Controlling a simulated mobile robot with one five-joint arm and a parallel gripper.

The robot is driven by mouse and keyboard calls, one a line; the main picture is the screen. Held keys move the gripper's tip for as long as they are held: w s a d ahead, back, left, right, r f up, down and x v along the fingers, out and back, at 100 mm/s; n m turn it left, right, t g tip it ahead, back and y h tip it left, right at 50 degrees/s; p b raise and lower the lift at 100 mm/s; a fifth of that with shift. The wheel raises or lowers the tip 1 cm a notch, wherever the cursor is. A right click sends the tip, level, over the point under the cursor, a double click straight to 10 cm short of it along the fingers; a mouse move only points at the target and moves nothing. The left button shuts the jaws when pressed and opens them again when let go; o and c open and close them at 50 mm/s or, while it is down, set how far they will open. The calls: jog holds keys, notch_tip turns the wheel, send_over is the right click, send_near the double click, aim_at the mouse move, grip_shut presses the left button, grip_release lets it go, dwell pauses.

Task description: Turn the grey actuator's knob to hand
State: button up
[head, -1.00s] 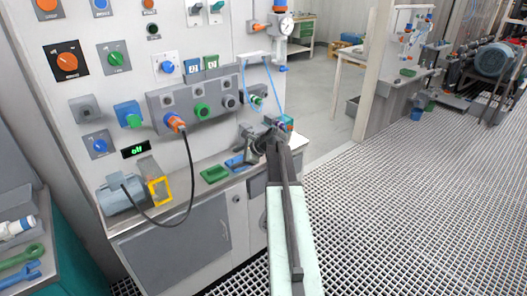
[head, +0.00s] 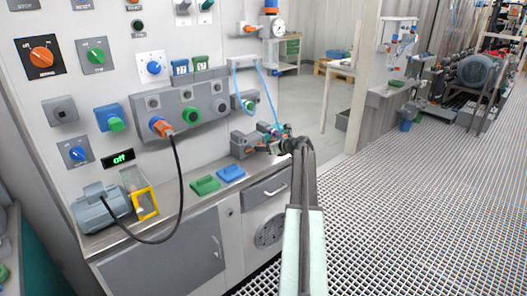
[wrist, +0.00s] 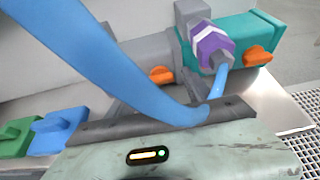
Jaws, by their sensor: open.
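The grey actuator (head: 243,146) is a blocky unit at the right end of the bench in the head view. It also shows in the wrist view (wrist: 148,50), with an orange knob (wrist: 161,75) on its front. A teal actuator (wrist: 231,38) with a second orange knob (wrist: 258,56) sits to its right, behind a purple fitting (wrist: 212,42). My gripper (head: 277,144) is open in front of the actuators in the head view, small and hard to make out. Its fingertips are not clear in the wrist view. The knob's marks cannot be read.
A blue hose (wrist: 105,60) crosses the wrist view in front of the grey actuator. Green (head: 205,185) and blue (head: 231,172) blocks lie on the bench to the left. A control panel (head: 180,112) stands behind. The grating floor (head: 400,210) at right is clear.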

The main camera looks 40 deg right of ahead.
jog(key=shift+w+f, duration=0.2)
jog(key=shift+w, duration=0.15)
jog(key=shift+r, duration=0.1)
grip_shut()
jog(key=shift+s+a, duration=0.15)
jog(key=shift+a, duration=0.15)
jog(key=shift+d, duration=0.15)
jog(key=n+h, duration=0.1)
jog(key=n+b, duration=0.1)
jog(key=a+n+h, duration=0.1)
jog(key=n, duration=0.1)
jog(key=shift+w+f+h+b, duration=0.2)
jog(key=shift+f+h+b, duration=0.05)
jog(key=shift+h+b, duration=0.1)
jog(key=n+h+b, duration=0.1)
jog(key=n+b, duration=0.1)
jog(key=shift+a+f+n+t+h, duration=0.1)
jog(key=shift+f+n+t+h, duration=0.1)
jog(key=shift+n+t+h, duration=0.2)
jog(key=shift+n+h+b, duration=0.25)
jog(key=shift+n+b, duration=0.35)
jog(key=shift+b, duration=0.05)
jog(key=shift+r, duration=0.1)
